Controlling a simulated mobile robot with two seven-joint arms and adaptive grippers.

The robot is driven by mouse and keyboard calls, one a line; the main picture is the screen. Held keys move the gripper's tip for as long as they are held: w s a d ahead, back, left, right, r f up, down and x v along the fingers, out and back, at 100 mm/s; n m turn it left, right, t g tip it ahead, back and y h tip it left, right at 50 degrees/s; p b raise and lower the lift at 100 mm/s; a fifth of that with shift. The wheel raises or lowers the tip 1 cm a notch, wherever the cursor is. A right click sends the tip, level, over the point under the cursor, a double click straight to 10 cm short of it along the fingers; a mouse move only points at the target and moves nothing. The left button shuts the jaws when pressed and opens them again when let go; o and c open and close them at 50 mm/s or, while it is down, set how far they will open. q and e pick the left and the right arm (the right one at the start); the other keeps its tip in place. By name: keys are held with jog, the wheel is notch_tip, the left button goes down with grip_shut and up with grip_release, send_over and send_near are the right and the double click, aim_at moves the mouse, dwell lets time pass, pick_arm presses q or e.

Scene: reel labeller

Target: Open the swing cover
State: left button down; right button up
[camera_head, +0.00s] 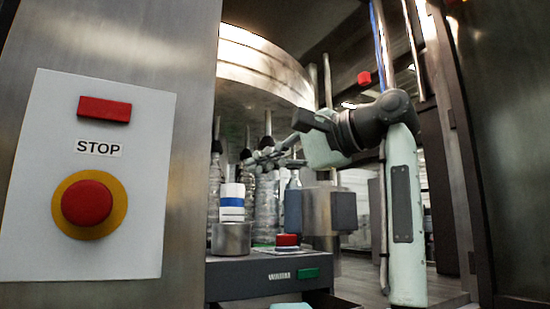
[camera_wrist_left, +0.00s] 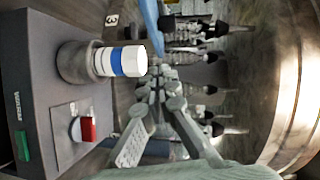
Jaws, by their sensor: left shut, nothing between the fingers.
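I cannot tell for certain which part is the swing cover. A tall dark-framed panel (camera_head: 505,140) stands upright at the right of the head view, beside an opening into the machine. My left gripper (camera_head: 254,160) is inside that opening, in front of bottles and below the large steel drum (camera_head: 265,68). In the left wrist view its fingers (camera_wrist_left: 153,78) come together with nothing held. They are close to a blue-and-white banded roll (camera_wrist_left: 125,62) in a metal cup (camera_wrist_left: 75,62); contact cannot be judged. My right gripper is not in view.
A steel column (camera_head: 120,30) with a white STOP plate (camera_head: 120,240) and red button (camera_head: 87,203) fills the left. Several clear bottles (camera_head: 266,205) stand under the drum. Floor shows behind my arm.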

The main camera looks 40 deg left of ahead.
pick_arm(q)
jog(key=a, duration=0.2)
jog(key=s+a, duration=0.1)
jog(key=a+f, duration=0.1)
jog(key=a, duration=0.1)
jog(key=shift+s+a, duration=0.35)
jog(key=shift+s, duration=0.05)
jog(key=shift+s+a+f, duration=0.15)
jog(key=shift+s+a, duration=0.35)
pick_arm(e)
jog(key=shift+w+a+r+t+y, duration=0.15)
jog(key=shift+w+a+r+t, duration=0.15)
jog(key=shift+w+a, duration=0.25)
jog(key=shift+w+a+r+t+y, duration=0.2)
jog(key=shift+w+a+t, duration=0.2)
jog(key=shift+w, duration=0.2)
